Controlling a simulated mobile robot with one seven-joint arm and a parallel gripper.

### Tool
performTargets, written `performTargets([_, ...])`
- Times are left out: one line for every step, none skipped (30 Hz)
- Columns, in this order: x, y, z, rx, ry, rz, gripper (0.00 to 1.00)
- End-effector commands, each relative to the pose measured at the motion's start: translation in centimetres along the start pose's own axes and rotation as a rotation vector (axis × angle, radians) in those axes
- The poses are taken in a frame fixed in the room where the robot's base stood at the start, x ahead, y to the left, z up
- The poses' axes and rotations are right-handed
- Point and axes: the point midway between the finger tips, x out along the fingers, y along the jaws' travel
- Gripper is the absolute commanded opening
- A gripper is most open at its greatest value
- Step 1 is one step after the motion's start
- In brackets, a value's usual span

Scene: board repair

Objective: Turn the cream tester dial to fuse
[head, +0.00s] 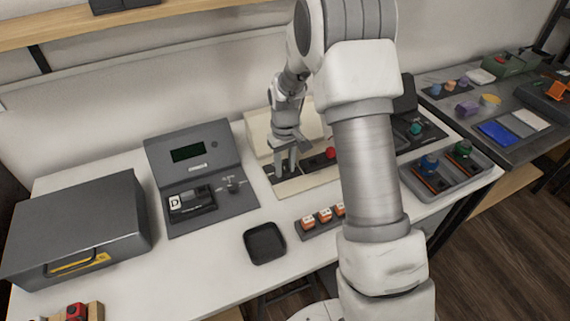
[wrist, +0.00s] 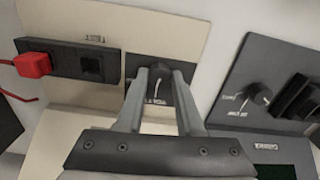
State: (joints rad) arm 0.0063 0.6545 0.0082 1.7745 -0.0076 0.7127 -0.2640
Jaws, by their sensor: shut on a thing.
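The cream tester (head: 256,138) stands at the back middle of the white bench. It has a cream raised back and a dark panel on its base. Its dark dial (wrist: 160,84) shows between my fingers in the wrist view, on a small dark plate with white lettering too small to read surely. My gripper (head: 286,172) points down over the left part of the base. It is shut on the dial, with one finger on each side (wrist: 160,74). The dial's pointer and the mark it faces are mostly hidden.
A red plug (wrist: 34,64) sits in a dark socket block (wrist: 97,62) beside the dial. A grey tester (head: 190,145) with its own dial (head: 233,186) stands to the left. A black tray (head: 264,258) and several orange-sided blocks (head: 308,223) lie in front.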

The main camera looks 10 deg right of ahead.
Motion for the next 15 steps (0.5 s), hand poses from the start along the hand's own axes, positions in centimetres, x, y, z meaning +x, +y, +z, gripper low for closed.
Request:
performTargets([-0.13, 0.0, -0.01, 0.042, 0.0, 0.001, 0.0])
performTargets([-0.13, -0.02, -0.01, 0.07, 0.0, 0.001, 0.0])
performTargets([-0.13, -0.04, -0.01, 0.108, 0.0, 0.001, 0.0])
performTargets([-0.14, -0.03, -0.01, 0.137, 0.0, 0.001, 0.0])
performTargets([-0.14, -0.01, 0.0, 0.165, -0.001, 0.001, 0.0])
performTargets([-0.14, -0.01, 0.0, 0.203, -0.001, 0.001, 0.0])
performTargets([-0.15, -0.01, 0.0, 0.232, -0.001, 0.001, 0.0])
performTargets([-0.15, -0.02, 0.0, 0.261, 0.0, 0.001, 0.0])
performTargets([-0.16, -0.02, 0.0, 0.299, 0.0, 0.001, 0.0])
performTargets([-0.16, -0.02, -0.01, 0.327, 0.0, 0.001, 0.0])
performTargets([-0.17, -0.02, -0.01, 0.354, 0.0, 0.001, 0.0])
performTargets([-0.18, -0.02, -0.02, 0.392, 0.0, 0.001, 0.0])
performTargets([-0.18, 0.0, -0.01, 0.421, 0.0, 0.001, 0.0])
performTargets([-0.18, 0.01, -0.01, 0.45, 0.0, 0.001, 0.0])
performTargets([-0.18, 0.0, -0.02, 0.485, 0.001, 0.001, 0.0])
